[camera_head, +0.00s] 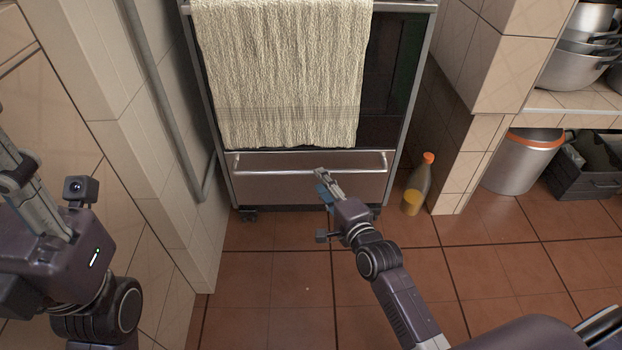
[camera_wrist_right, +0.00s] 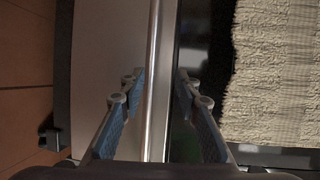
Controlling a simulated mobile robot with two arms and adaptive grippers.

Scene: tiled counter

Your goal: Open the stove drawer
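The stove drawer (camera_head: 285,182) is a flat metallic front at the bottom of the stove, and it looks closed. Its long bar handle (camera_head: 265,172) runs across the upper part of the front. My right gripper (camera_head: 322,180) is at the handle, right of its middle. In the right wrist view the handle (camera_wrist_right: 152,75) passes between the two spread fingers of the right gripper (camera_wrist_right: 158,88), with gaps on both sides. My left gripper (camera_head: 15,165) is at the left edge, partly cut off, and its fingertips are not clear.
A cream towel (camera_head: 285,75) hangs over the oven door above the drawer. A bottle with an orange cap (camera_head: 418,185) stands on the floor just right of the stove. A tiled wall (camera_head: 165,150) closes off the left side. The floor (camera_head: 270,270) before the drawer is clear.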

